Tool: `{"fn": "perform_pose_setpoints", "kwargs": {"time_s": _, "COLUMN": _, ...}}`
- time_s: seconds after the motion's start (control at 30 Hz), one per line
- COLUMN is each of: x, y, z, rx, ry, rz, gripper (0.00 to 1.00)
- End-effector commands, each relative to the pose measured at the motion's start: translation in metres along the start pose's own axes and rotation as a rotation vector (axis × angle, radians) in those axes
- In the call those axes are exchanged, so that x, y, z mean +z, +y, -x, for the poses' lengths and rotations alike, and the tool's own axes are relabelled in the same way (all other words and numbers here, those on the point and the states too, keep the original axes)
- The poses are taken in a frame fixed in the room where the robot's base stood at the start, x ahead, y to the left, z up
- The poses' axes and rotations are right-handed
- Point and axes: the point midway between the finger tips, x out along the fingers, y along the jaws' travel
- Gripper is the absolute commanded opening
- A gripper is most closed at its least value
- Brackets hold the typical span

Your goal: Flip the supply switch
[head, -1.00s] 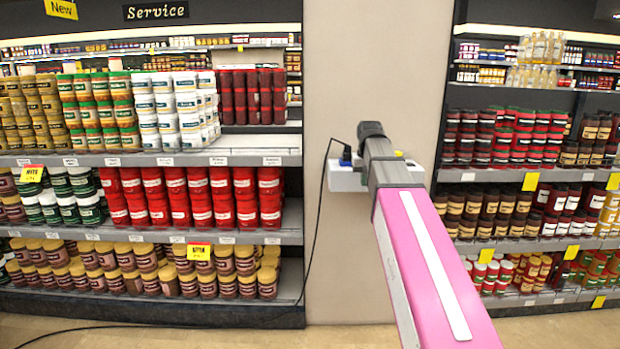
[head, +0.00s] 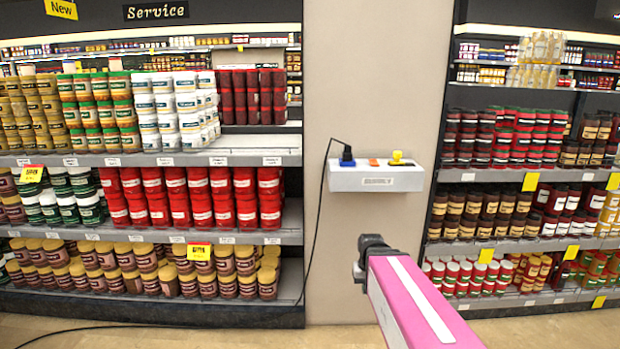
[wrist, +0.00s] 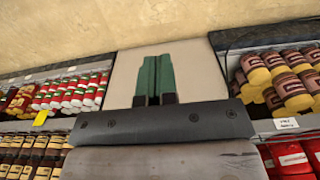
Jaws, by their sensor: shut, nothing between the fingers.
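Shelves of jars stand left (head: 150,242) and right (head: 560,186) of the pillar (head: 340,270). The black cable (head: 314,230) hangs from the plug along the pillar's left side towards the floor. The space before the pillar is otherwise clear.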

Motion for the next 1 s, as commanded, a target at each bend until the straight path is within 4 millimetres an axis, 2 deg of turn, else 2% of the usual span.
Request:
{"fn": "perform_pose_setpoints", "kwargs": {"time_s": 0.03, "x": 0.015, "y": 0.0, "z": -0.011, "rx": 0.0, "ry": -0.007, "rz": 0.0, "gripper": 0.0}}
{"fn": "perform_pose_setpoints", "kwargs": {"time_s": 0.2, "x": 0.036, "y": 0.0, "z": -0.032, "rx": 0.0, "ry": -0.015, "rz": 0.0, "gripper": 0.0}}
{"fn": "perform_pose_setpoints", "kwargs": {"time_s": 0.4, "x": 0.041, "y": 0.0, "z": -0.038, "rx": 0.0, "ry": -0.015, "rz": 0.0, "gripper": 0.0}}
{"fn": "perform_pose_setpoints", "kwargs": {"time_s": 0.77, "x": 0.034, "y": -0.003, "z": -0.033, "rx": -0.009, "ry": -0.016, "rz": 0.014, "gripper": 0.0}}
{"fn": "perform_pose_setpoints", "kwargs": {"time_s": 0.87, "x": 0.021, "y": -0.01, "z": -0.023, "rx": -0.027, "ry": -0.016, "rz": 0.044, "gripper": 0.0}}
{"fn": "perform_pose_setpoints", "kwargs": {"time_s": 1.0, "x": -0.003, "y": -0.025, "z": 0.0, "rx": -0.069, "ry": -0.018, "rz": 0.112, "gripper": 0.0}}
